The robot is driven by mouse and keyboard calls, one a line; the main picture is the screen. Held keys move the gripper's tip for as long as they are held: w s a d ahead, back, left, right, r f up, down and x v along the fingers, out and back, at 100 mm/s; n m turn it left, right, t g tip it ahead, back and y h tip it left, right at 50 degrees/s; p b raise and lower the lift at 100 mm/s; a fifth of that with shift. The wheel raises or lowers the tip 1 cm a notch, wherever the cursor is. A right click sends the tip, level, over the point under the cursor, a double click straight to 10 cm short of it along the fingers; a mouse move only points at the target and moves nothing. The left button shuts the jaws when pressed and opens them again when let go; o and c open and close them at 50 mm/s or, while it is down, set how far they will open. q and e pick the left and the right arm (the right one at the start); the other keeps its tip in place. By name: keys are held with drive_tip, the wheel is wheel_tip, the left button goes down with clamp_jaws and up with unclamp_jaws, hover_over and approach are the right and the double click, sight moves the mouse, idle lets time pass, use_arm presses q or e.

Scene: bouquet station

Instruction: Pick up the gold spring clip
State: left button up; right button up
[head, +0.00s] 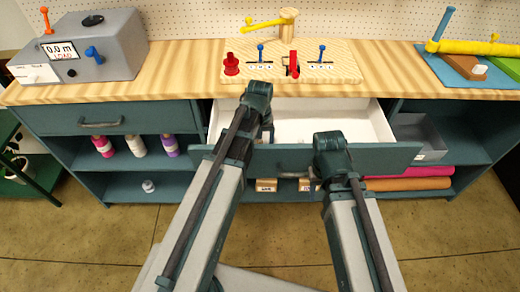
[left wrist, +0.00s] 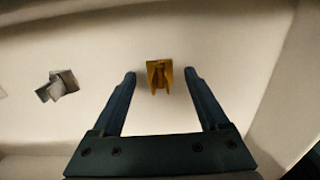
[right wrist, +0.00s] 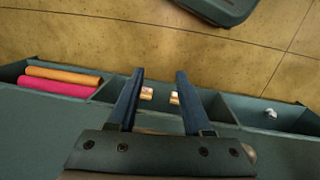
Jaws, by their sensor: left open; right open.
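The gold spring clip (left wrist: 160,76) lies on the pale floor of the open drawer (head: 355,122). In the left wrist view it sits between the tips of my left gripper (left wrist: 160,73), with a gap on each side. My left gripper is open and empty. In the head view the clip is hidden and the left arm reaches into the drawer. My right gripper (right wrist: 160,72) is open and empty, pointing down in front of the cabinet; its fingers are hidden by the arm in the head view.
Small grey metal pieces (left wrist: 57,86) lie left of the clip in the drawer. The drawer wall (left wrist: 275,85) rises to the right. A wooden board with small levers (head: 300,66) sits on the worktop above. Pink and orange rolls (right wrist: 60,82) lie on a lower shelf.

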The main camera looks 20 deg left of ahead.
sight(260, 142)
use_arm(q)
clamp_jaws()
drive_tip(key=shift+r, duration=0.1)
idle(0.3)
wheel_tip(260, 142, up, 10)
drive_tip(key=p, duration=1)
